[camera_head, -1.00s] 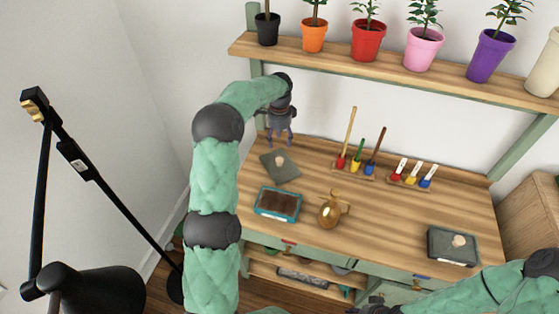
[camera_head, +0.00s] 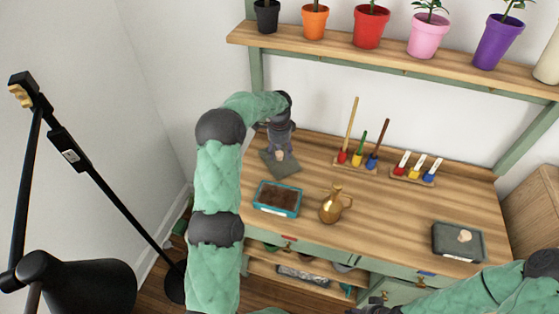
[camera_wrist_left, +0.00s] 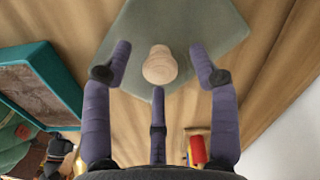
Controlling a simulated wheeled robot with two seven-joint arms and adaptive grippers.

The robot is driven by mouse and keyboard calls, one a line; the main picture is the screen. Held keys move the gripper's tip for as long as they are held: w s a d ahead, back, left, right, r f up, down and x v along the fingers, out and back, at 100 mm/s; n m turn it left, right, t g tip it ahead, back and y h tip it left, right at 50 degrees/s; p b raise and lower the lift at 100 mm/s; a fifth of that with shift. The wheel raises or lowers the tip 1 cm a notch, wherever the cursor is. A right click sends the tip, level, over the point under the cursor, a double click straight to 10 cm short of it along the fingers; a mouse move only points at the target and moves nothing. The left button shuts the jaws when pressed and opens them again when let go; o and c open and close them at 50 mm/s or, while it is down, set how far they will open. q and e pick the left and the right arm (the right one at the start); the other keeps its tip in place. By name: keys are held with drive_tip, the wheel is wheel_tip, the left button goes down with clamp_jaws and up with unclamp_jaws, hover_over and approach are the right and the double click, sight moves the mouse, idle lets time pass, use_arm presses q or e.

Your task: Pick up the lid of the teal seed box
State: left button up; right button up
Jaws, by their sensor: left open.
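The teal seed box (camera_head: 277,198) stands open on the bench with dark brown contents. It also shows at the left of the left wrist view (camera_wrist_left: 42,66). Its grey-green lid (camera_head: 285,168) lies flat on the bench behind it. In the left wrist view the lid (camera_wrist_left: 207,24) has a round wooden knob (camera_wrist_left: 159,67). My left gripper (camera_head: 279,153) is just above the lid, pointing down. In the wrist view its open fingers (camera_wrist_left: 160,70) are spread around the knob, with no clear contact. My right gripper (camera_head: 372,308) is at the bottom edge, its fingers unclear.
A brass jug (camera_head: 332,206) stands right of the seed box. A dark lidded box (camera_head: 447,247) is at the right. Upright tools (camera_head: 357,158) and small labelled markers (camera_head: 414,174) stand at the back. A potted-plant shelf (camera_head: 390,65) is above. A black lamp (camera_head: 80,285) is at left.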

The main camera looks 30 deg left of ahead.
use_arm(q)
clamp_jaws()
drive_tip(key=shift+r, duration=0.15)
use_arm(e)
drive_tip(key=shift+r, duration=0.1)
